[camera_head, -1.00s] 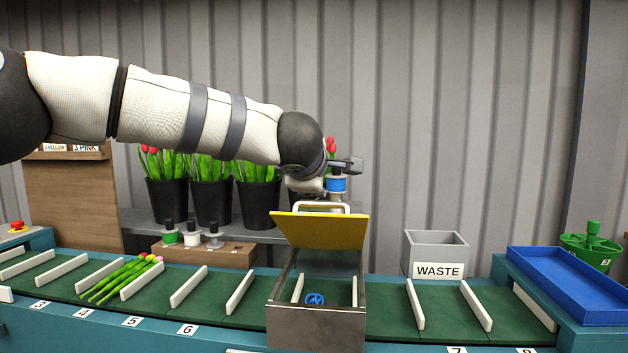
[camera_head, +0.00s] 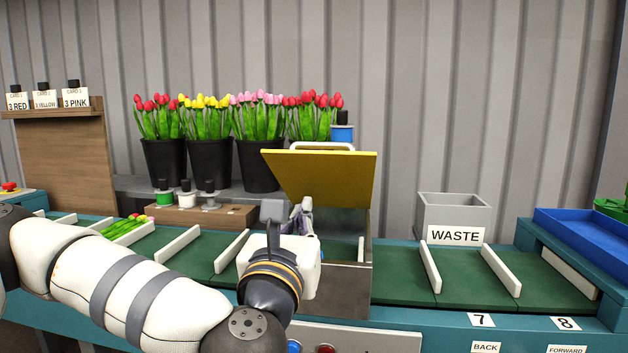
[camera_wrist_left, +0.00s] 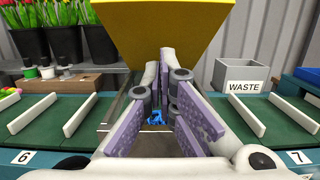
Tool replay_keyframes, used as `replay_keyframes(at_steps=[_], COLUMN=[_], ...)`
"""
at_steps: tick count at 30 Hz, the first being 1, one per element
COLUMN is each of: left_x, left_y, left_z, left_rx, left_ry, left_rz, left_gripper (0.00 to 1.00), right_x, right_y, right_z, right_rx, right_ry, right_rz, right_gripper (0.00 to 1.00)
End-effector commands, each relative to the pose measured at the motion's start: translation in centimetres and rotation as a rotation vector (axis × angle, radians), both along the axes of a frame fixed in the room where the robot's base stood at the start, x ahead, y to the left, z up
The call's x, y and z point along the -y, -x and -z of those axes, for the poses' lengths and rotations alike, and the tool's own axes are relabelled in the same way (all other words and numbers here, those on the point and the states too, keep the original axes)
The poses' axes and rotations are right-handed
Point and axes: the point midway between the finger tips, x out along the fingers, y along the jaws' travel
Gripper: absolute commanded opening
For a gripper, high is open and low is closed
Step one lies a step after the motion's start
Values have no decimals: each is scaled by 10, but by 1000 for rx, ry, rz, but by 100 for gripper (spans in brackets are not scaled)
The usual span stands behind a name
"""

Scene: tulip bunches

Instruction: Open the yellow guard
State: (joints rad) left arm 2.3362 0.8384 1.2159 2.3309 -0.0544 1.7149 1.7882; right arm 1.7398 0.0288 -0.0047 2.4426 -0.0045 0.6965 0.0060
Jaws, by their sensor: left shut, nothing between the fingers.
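The yellow guard (camera_head: 322,178) stands raised and tilted on top of the grey metal housing (camera_head: 341,290) over the belt. Its white handle (camera_head: 322,146) shows along its top edge. In the left wrist view the guard (camera_wrist_left: 166,28) fills the upper middle. My left gripper (camera_head: 303,212) is in front of the housing opening, below the raised guard, shut and empty. In the left wrist view its purple fingers (camera_wrist_left: 164,95) point into the opening, and a blue part (camera_wrist_left: 155,118) shows beyond them. My right gripper is not in view.
The green belt (camera_head: 400,282) with white dividers runs both ways from the housing. A grey WASTE bin (camera_head: 455,212) stands behind it. Buckets of tulips (camera_head: 208,165) stand at the back left. A blue tray (camera_head: 585,238) is at the right.

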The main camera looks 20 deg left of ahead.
Motion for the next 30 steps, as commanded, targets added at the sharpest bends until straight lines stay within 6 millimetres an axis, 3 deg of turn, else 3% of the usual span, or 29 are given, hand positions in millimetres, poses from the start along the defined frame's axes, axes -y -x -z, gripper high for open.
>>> replay_keyframes(at_steps=[10,12,18,30], left_x=[-18,-20,-22,-23], left_y=[-73,-80,-93,-96], left_z=[-13,-27,-43,-44], left_rx=[-1,3,0,-5], left_ry=[-4,-4,-4,-5], left_rz=[-4,-2,-1,0], left_gripper=[0,0,0,0], right_x=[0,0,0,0], right_y=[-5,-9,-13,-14], right_z=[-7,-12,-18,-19], right_rx=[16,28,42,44], right_ry=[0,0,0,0], right_rz=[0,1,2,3], right_gripper=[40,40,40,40])
